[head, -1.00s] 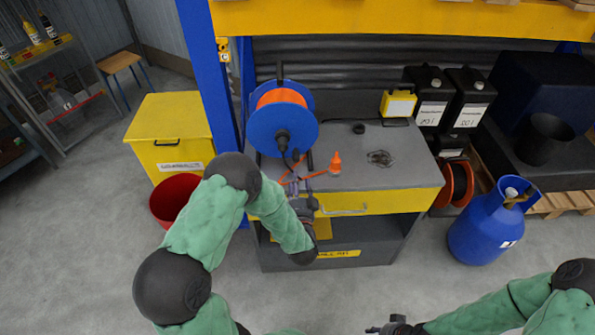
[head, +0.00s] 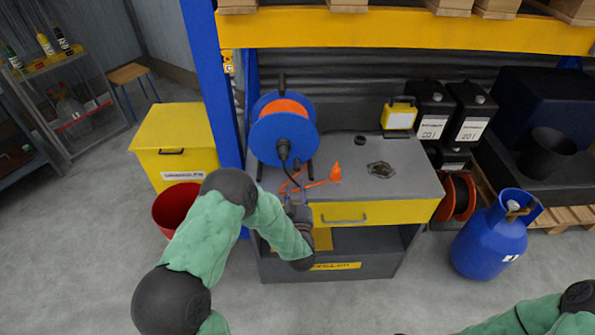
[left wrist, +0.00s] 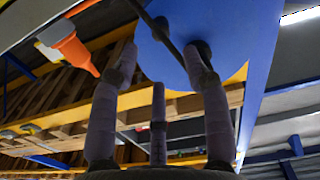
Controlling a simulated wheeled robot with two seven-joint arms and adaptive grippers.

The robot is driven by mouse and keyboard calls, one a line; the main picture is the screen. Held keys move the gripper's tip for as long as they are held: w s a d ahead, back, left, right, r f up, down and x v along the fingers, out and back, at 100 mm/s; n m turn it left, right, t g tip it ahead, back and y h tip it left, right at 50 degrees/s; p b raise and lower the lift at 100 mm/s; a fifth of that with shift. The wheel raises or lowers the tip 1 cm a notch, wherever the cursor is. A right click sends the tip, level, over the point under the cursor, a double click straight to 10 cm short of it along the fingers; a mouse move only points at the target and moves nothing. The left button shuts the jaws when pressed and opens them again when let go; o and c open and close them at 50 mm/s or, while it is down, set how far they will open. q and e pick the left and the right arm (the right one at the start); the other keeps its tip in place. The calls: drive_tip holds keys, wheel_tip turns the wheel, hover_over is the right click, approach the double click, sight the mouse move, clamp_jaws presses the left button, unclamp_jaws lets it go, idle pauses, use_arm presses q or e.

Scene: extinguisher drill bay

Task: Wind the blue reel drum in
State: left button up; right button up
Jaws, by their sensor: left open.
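The blue reel drum (head: 283,137), with orange cable wound on it, stands upright on the workbench (head: 370,205). A dark crank handle (head: 283,148) sticks out from its front face. My left gripper (head: 298,200) is open, low in front of the drum at the bench's front edge. In the left wrist view its spread fingers (left wrist: 160,65) point up toward the blue drum (left wrist: 228,35). My right gripper is out of view; only part of that arm shows.
An orange cone-shaped piece (head: 335,173) and orange cable lie right of my left gripper. A dark coil (head: 381,170) and yellow lamp (head: 398,116) are farther right. A red bucket (head: 175,207) stands left, a blue gas cylinder (head: 490,238) right.

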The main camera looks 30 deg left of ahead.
sight(297, 171)
use_arm(q)
drive_tip(key=b+x, duration=0.2)
drive_tip(key=x, duration=0.8)
clamp_jaws()
